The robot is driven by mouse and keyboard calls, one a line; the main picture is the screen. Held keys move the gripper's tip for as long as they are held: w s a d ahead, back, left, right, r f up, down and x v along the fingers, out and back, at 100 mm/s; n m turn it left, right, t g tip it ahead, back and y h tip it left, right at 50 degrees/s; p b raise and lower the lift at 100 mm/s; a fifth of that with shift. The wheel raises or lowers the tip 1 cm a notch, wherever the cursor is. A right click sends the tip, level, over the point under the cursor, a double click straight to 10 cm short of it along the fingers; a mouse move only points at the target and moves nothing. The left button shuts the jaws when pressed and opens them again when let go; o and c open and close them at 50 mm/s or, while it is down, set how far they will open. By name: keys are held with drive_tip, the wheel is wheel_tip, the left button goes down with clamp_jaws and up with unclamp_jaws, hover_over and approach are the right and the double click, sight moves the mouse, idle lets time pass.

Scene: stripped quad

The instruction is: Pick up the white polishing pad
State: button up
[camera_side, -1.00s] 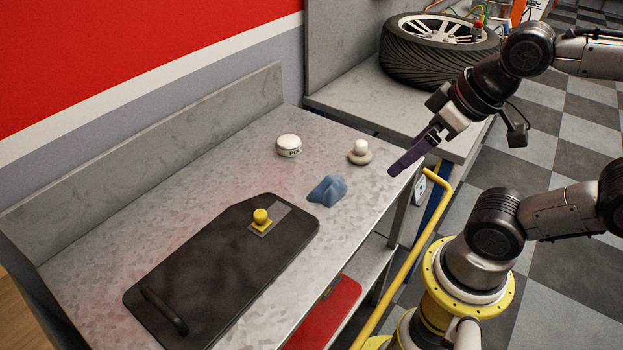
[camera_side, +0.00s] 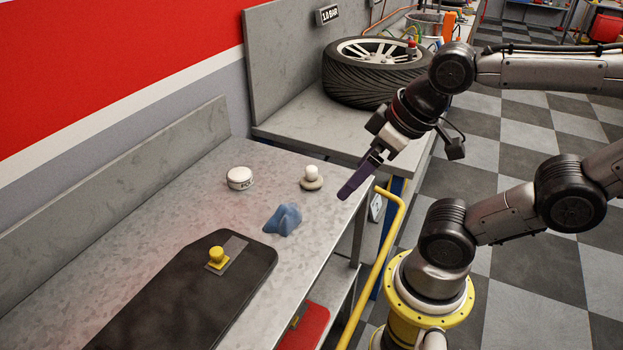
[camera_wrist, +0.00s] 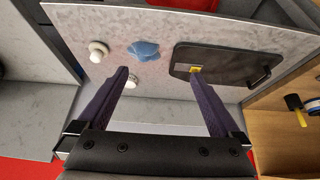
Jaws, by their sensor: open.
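The white polishing pad (camera_side: 312,184), a pale disc with a round white knob on top, lies on the grey metal bench near its right end in the side view. It also shows in the wrist view (camera_wrist: 97,52), up and left of the left finger. My gripper (camera_side: 347,192) hangs to the right of the pad and apart from it, by the bench's right edge. In the wrist view its two purple fingers (camera_wrist: 158,78) are spread wide with nothing between them. In the side view the fingers overlap.
A crumpled blue cloth (camera_side: 283,220) lies nearer the camera. A black board (camera_side: 170,305) bears a yellow knob (camera_side: 217,256). A tyre (camera_side: 372,80) lies on the bench behind. A yellow rail (camera_side: 374,262) runs beside the bench.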

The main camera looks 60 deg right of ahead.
drive_tip(key=w+d+r+m, duration=0.2)
drive_tip(key=w+r+m, duration=0.3)
drive_tip(key=w+m, duration=0.1)
drive_tip(key=m+g, duration=0.6)
drive_tip(key=m, duration=0.4)
hover_over(311, 168)
wheel_tip(311, 168, down, 12)
drive_tip(key=f, duration=0.7)
drive_tip(key=shift+s+d+f, duration=0.1)
drive_tip(key=shift+s, duration=0.15)
drive_tip(key=shift+w+f, duration=0.2)
drive_tip(key=shift+f, duration=2.7)
